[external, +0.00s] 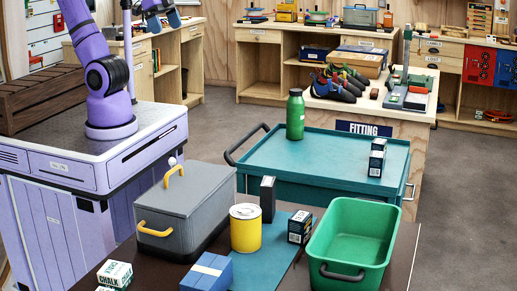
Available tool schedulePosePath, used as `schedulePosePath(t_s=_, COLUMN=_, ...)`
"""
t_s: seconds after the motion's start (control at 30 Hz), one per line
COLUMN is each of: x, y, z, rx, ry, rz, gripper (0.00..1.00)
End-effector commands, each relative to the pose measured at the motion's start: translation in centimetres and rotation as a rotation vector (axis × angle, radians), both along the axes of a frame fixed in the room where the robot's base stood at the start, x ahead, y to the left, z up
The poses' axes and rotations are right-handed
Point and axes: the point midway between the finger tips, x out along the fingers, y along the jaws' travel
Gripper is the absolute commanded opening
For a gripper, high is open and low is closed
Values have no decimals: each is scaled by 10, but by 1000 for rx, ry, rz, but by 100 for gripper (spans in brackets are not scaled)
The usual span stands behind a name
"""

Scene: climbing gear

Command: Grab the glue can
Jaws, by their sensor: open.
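A yellow can (245,230) with a pale lid stands upright on the dark front table; I take it for the glue can, though its label is not readable. It stands just right of a grey lidded box with yellow handles (183,208). My gripper (163,20) is at the top left, partly cut off by the picture's edge. It is open, with nothing seen between its fingers, high up and far from the can.
Close to the can are a dark upright box (268,199), a small black-and-white box (300,227), a blue box (208,272) and a green tub (349,244). Behind them, a teal cart (255,163) holds a green bottle (295,115) and small boxes.

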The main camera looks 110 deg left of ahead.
Motion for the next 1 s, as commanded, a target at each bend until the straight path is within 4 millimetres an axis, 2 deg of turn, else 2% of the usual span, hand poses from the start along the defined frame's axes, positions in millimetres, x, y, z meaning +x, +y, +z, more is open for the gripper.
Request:
schedulePosePath(t_s=0.03, x=16, y=-4, z=0, rx=0, ry=19, rz=-9, gripper=100)
schedulePosePath(t_s=0.23, x=74, y=-21, z=-2, rx=-2, ry=69, rz=-37, gripper=100)
schedulePosePath(t_s=0.47, x=142, y=-48, z=-19, rx=-1, ry=126, rz=-69, gripper=100)
schedulePosePath(t_s=0.77, x=224, y=-91, z=-67, rx=7, ry=202, rz=-108, gripper=100)
schedulePosePath(t_s=1.0, x=280, y=-133, z=-123, rx=17, ry=262, rz=-139, gripper=100)
